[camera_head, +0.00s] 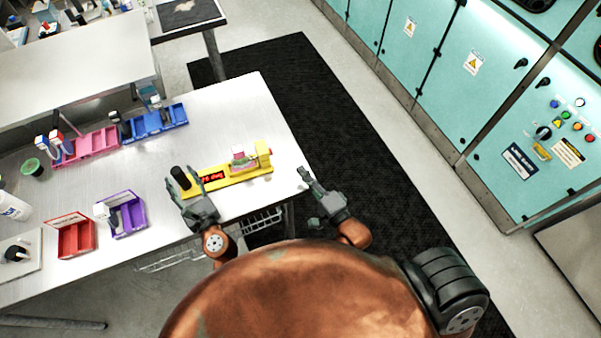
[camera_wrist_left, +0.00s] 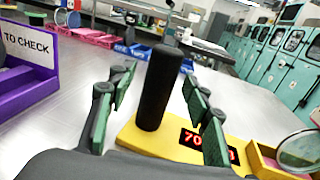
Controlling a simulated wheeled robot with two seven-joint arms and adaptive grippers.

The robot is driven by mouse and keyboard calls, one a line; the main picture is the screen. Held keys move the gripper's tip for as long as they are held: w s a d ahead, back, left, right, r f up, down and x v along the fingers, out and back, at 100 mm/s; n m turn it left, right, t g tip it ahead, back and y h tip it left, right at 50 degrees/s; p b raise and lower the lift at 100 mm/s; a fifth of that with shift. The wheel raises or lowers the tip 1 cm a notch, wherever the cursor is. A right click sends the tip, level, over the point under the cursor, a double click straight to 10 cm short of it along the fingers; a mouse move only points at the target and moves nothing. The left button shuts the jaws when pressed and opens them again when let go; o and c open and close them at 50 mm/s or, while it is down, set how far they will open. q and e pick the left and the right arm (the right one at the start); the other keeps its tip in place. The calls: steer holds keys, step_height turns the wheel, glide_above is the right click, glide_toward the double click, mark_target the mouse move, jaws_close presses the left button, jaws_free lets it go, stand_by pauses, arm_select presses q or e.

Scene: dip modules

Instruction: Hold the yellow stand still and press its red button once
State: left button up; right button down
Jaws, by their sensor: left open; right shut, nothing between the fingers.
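The yellow stand (camera_head: 229,183) lies on the metal table near its right edge. It has a black upright handle (camera_head: 180,177) at its left end and a red digit display (camera_head: 212,177). A small red spot, which looks like the button (camera_head: 270,151), shows at its right end. My left gripper (camera_head: 186,196) is open at the handle end. In the left wrist view the black handle (camera_wrist_left: 158,88) stands between the open fingers, with no clear contact. My right gripper (camera_head: 303,178) is shut and empty, right of the stand, past the table edge.
A purple bin (camera_head: 128,218) and a red bin (camera_head: 75,238) stand at the left front. Pink (camera_head: 92,146) and blue (camera_head: 160,122) bins stand behind. A white bottle (camera_head: 12,206) is at the far left. The table between the bins and the stand is clear.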

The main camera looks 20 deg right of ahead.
arm_select(q)
steer(key=shift+p+v, duration=0.4)
steer(key=shift+v, duration=3.2)
arm_select(e)
steer(key=shift+r, duration=0.45)
